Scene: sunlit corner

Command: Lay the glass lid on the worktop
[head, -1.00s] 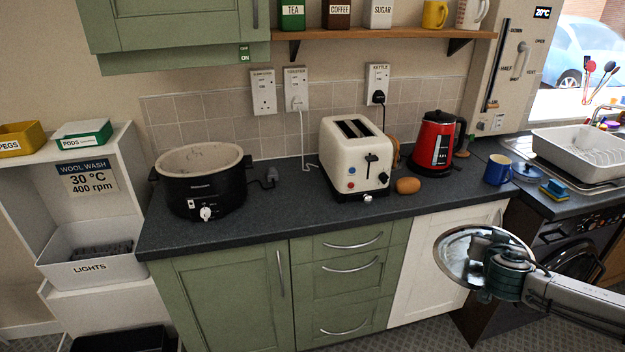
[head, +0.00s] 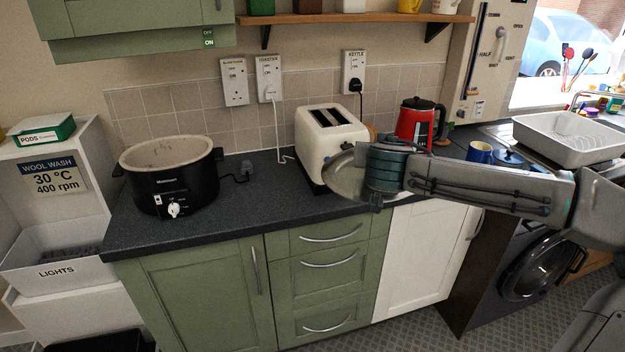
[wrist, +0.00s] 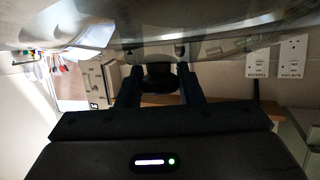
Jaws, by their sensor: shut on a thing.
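The glass lid (head: 343,180), round with a metal rim, hangs over the front of the dark worktop (head: 262,197), just in front of the cream toaster. My gripper (wrist: 160,76) is shut on the lid's dark knob, one finger on each side of it. In the wrist view the underside of my view is filled by my gripper body, and the lid (wrist: 120,25) spans the top. In the head view my wrist hides the lid's right part. The gap between lid and worktop is hard to judge.
A black slow cooker (head: 170,187), without a lid, stands at the left of the worktop. The cream toaster (head: 328,135) and red kettle (head: 416,120) stand behind the lid. A blue mug (head: 480,152) is at the right.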

